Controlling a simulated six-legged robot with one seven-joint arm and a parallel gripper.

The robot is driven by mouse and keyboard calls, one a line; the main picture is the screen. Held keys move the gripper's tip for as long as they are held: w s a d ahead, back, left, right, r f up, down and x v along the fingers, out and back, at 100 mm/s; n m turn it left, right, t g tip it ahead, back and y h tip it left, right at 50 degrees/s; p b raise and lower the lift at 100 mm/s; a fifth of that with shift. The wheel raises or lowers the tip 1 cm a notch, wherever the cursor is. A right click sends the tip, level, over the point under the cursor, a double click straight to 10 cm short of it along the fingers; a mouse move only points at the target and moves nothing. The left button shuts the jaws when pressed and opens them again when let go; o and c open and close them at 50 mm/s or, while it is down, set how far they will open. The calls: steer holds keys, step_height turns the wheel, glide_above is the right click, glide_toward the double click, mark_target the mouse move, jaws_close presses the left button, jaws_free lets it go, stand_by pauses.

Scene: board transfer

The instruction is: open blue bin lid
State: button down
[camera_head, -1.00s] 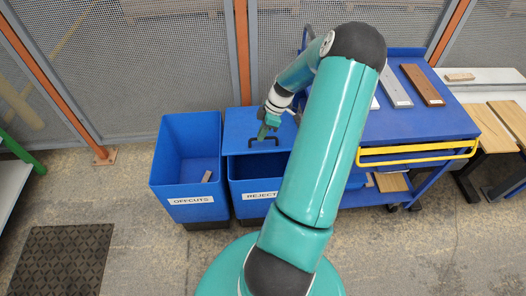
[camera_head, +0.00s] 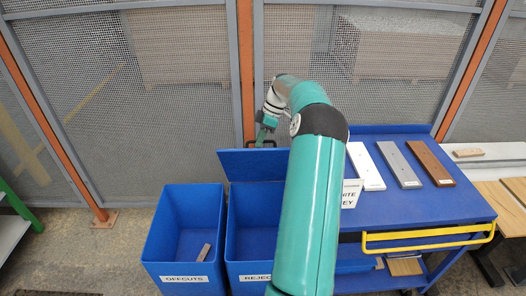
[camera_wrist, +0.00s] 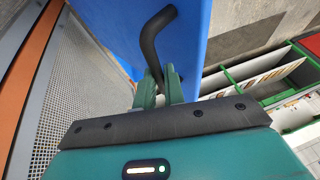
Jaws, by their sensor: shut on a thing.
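The blue bin lid (camera_head: 252,165) stands tilted up at the back of the blue bin labelled REJECT (camera_head: 243,258), whose inside shows open and looks empty. My gripper (camera_head: 264,138) is at the top edge of the lid. In the wrist view my gripper (camera_wrist: 158,88) is shut on the black lid handle (camera_wrist: 152,42), a bent bar fixed to the blue lid (camera_wrist: 192,30). Part of the lid and bin is hidden behind my arm in the head view.
A lidless blue OFFCUTS bin (camera_head: 180,250) with a small wood piece (camera_head: 204,252) stands left. A blue cart (camera_head: 440,205) with several boards and a yellow handle (camera_head: 430,238) stands right. A mesh fence (camera_head: 180,90) rises close behind the bins.

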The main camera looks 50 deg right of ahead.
steer(key=shift+w+d+r, duration=0.2)
steer(key=shift+w+d, duration=0.3)
steer(key=shift+d, duration=0.15)
steer(key=shift+w+d+r, duration=0.15)
steer(key=shift+w+d, duration=0.3)
steer(key=shift+d, duration=0.15)
steer(key=c, duration=1.5)
jaws_free()
steer(key=shift+w, duration=0.1)
steer(key=shift+r, duration=0.15)
steer(key=shift+r, duration=0.15)
steer(key=shift+v, duration=3.65)
